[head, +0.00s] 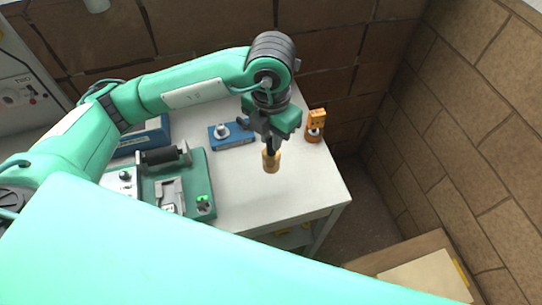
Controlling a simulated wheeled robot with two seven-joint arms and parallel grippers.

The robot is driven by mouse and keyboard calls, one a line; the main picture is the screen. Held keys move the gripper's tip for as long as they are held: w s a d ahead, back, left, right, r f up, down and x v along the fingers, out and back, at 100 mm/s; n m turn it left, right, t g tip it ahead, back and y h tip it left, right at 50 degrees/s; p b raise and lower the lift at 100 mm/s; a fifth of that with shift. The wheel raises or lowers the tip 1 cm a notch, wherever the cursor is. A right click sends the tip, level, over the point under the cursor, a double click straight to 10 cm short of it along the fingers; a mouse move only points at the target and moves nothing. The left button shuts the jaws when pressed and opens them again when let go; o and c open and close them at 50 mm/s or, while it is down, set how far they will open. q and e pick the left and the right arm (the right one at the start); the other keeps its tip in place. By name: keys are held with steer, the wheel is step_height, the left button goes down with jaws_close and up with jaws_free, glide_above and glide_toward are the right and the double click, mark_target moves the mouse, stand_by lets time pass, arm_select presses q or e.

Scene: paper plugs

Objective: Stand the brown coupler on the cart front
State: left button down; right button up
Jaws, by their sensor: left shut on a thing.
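The brown coupler (271,162) is a short tan-brown cylinder. My left gripper (270,146) is shut on its upper part and holds it roughly upright over the right part of the white cart top (241,190). The cart's front edge and right corner show below and to the right of the coupler. I cannot tell how far the coupler is above the surface. My right gripper is not in view.
A green machine with a black roller (203,166) stands on the cart's left part. A blue block with a knob (232,135) and an orange device (316,122) stand farther back. A box (412,270) lies below at right. Brown walls close off the back and right.

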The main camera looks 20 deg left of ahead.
mark_target(271, 160)
arm_select(q)
step_height(271, 160, down, 9)
steer(key=shift+a+p, duration=0.1)
steer(key=shift+p, duration=0.75)
steer(key=shift+f, duration=0.1)
steer(key=shift+f+b, duration=0.25)
steer(key=shift+b, duration=0.1)
steer(key=c, duration=1.3)
jaws_free()
steer(key=shift+r, duration=0.15)
